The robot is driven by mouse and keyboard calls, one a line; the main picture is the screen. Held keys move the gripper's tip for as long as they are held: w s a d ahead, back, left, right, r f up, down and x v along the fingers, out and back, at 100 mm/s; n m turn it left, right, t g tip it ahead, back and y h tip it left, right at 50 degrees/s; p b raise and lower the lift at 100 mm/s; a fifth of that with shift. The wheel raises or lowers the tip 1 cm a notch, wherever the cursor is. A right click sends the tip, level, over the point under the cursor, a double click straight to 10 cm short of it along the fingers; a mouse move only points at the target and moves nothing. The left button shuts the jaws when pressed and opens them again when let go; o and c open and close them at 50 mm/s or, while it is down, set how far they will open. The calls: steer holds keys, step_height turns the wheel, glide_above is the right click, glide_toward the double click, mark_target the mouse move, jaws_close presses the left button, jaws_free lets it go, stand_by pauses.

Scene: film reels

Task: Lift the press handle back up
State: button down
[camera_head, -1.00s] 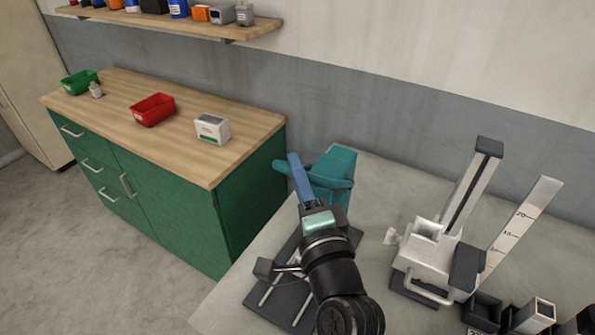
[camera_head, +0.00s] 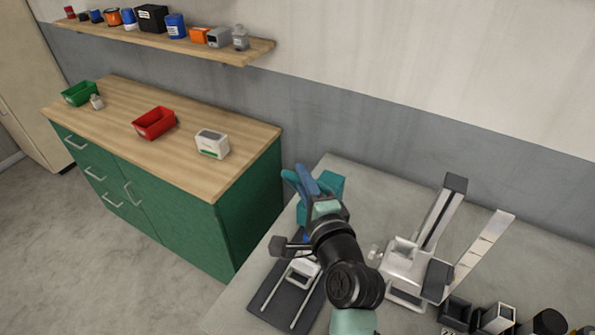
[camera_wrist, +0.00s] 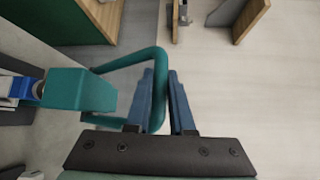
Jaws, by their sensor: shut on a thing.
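The teal press (camera_head: 330,184) stands near the back left corner of the grey bench. Its looped handle (camera_head: 289,182) shows left of my gripper (camera_head: 304,172). In the wrist view the press body (camera_wrist: 80,90) is at left, and the handle (camera_wrist: 122,63) loops from it toward my fingers. My gripper (camera_wrist: 161,75) has blue fingers with the handle's tube between them, and is shut on it. My wrist and arm hide part of the press in the head view.
A white splicer-like device (camera_head: 408,270) with a tall post stands to the right, beside small dark containers (camera_head: 455,312). A green cabinet (camera_head: 175,215) is at left. Bare bench lies behind the device.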

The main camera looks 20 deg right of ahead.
steer(key=w+d+r, duration=0.2)
steer(key=w+d, duration=0.2)
steer(key=d, duration=0.1)
steer(key=shift+w+d+r, duration=0.15)
steer(key=shift+d+r, duration=0.15)
steer(key=shift+d, duration=0.05)
steer(key=shift+r+m, duration=0.1)
steer(key=shift+m, duration=0.2)
steer(key=c, duration=0.8)
jaws_free()
steer(key=shift+w+d, duration=0.1)
steer(key=shift+g, duration=0.3)
